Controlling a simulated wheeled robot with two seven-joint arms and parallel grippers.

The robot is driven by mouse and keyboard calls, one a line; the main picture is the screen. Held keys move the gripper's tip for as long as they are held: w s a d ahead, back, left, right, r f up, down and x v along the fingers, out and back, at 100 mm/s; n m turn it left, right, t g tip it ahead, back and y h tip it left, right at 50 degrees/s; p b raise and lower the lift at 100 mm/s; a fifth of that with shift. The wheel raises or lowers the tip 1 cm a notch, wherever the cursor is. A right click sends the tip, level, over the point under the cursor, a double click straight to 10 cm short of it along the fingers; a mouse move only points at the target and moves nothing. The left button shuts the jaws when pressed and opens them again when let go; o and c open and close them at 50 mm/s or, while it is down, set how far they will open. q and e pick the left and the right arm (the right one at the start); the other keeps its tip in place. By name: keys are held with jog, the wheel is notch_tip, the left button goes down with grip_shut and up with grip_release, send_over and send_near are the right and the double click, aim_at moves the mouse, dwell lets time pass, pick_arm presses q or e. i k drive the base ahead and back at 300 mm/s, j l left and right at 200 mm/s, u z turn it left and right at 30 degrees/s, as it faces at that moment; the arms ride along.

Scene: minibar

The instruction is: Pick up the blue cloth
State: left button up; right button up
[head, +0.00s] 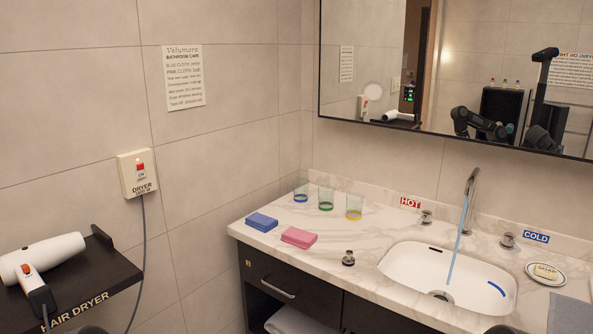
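The blue cloth (261,222) lies folded flat near the left end of the marble counter (336,222), close to its front left corner. A folded pink cloth (298,237) lies to its right and a little nearer the front edge, apart from it. Neither gripper can be made out. Only dark rounded bits, perhaps of my arms, show at the bottom edge. Nothing touches the blue cloth.
Three tumblers (326,199) stand behind the cloths. The sink (447,275) has running water and a tall faucet (470,199). A soap dish (545,273) sits at right. A shelf (98,277) with a hair dryer (46,254) juts out at left. A mirror (385,55) hangs above.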

aim_at(264, 224)
jog(key=z, duration=1.2)
jog(key=i+j, duration=0.1)
jog(key=j, duration=0.35)
jog(key=i+j, duration=0.1)
jog(key=j, duration=0.4)
jog(key=i+j, duration=0.1)
jog(key=j, duration=0.35)
jog(key=j+z, duration=0.1)
jog(key=j, duration=0.4)
jog(key=i, duration=0.05)
